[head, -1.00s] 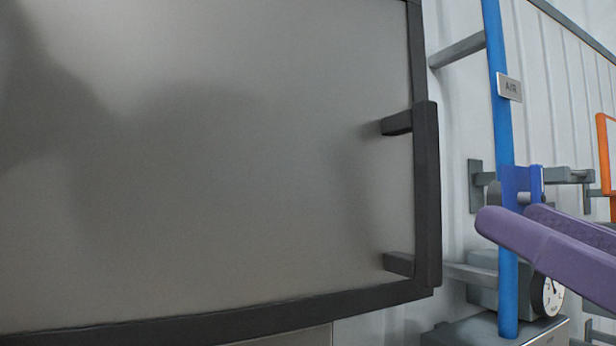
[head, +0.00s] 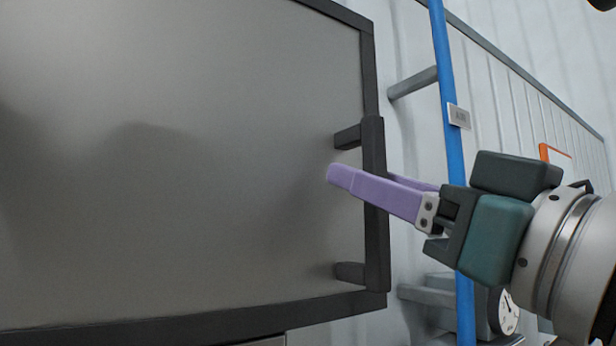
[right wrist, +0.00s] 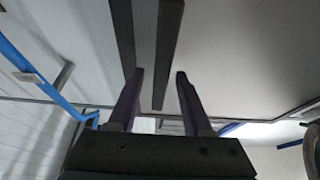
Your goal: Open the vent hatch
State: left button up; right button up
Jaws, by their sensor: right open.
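The vent hatch (head: 200,220) is a large grey panel with a dark frame, filling the left of the head view; it looks closed. Its black bar handle (head: 376,250) stands upright near the right edge on two short posts. My right gripper (head: 366,177) comes in from the right at mid-handle, open. One purple finger passes in front of the bar and the other goes behind it. In the right wrist view the bar (right wrist: 167,50) lies between the two spread fingers (right wrist: 159,78). I cannot tell whether either finger touches it. My left gripper is out of view.
A blue air pipe (head: 455,160) with a small label runs upright right of the hatch, behind my right gripper. A round gauge (head: 508,312) sits at the lower right. An orange frame (head: 553,152) is farther right on the pale ribbed wall.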

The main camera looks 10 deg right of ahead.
jog(key=shift+w, duration=0.15)
jog(key=shift+c, duration=0.2)
grip_shut()
dwell(1.2)
